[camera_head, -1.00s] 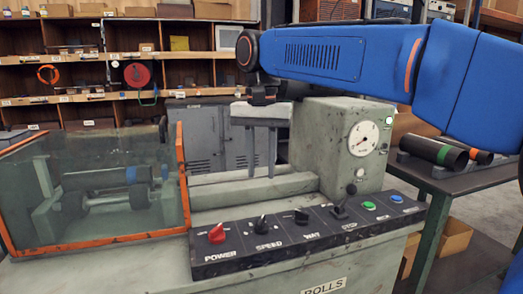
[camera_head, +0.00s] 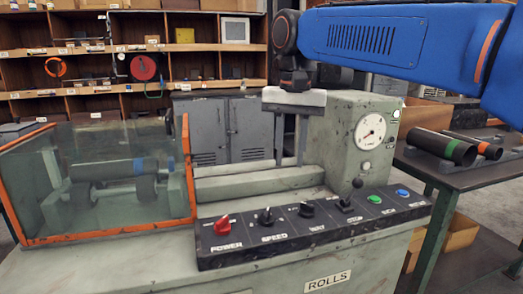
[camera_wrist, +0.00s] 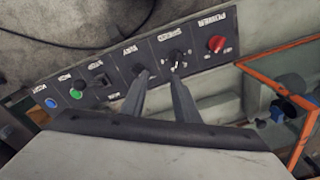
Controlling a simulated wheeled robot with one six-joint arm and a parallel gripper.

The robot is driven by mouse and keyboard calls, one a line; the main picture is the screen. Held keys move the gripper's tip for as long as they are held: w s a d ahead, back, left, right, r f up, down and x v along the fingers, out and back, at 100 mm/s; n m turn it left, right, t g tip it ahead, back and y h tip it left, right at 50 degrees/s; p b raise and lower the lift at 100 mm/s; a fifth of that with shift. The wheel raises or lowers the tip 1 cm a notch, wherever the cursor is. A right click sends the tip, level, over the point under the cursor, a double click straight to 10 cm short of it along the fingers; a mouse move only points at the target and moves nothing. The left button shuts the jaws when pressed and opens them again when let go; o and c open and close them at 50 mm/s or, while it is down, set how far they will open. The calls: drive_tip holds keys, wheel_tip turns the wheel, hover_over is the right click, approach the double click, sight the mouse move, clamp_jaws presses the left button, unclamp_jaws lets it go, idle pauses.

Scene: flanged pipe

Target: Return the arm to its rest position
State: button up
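My gripper (camera_head: 290,155) hangs pointing down above the bed of the green-grey rolls machine (camera_head: 255,178), left of its dial housing. Its two grey fingers are spread apart with nothing between them. In the wrist view the open fingers (camera_wrist: 159,78) appear in front of the control panel (camera_wrist: 120,72). My blue arm runs from the upper right to the gripper. In the head view a dark pipe with a blue band (camera_head: 110,168) sits on rollers behind the clear orange-edged guard (camera_head: 85,235).
The panel carries a red power knob (camera_head: 222,226), several switches, and green and blue buttons. A dial (camera_head: 371,130) is on the housing. Dark pipes with green (camera_head: 458,152) and orange ends lie on the right table (camera_head: 480,177). Shelves (camera_head: 85,90) and a grey cabinet (camera_head: 250,128) stand behind.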

drive_tip(key=s+d+f+n+t, duration=0.1)
drive_tip(key=s+d+f+t, duration=0.1)
drive_tip(key=s+d+f, duration=0.7)
drive_tip(key=s+d+f+n+t, duration=0.1)
drive_tip(key=s+d+f+t, duration=0.1)
drive_tip(key=s+d+f, duration=0.8)
wheel_tip(320, 180, down, 8)
drive_tip(key=d, duration=0.3)
drive_tip(key=shift+s+r, duration=0.15)
drive_tip(key=shift+s, duration=0.15)
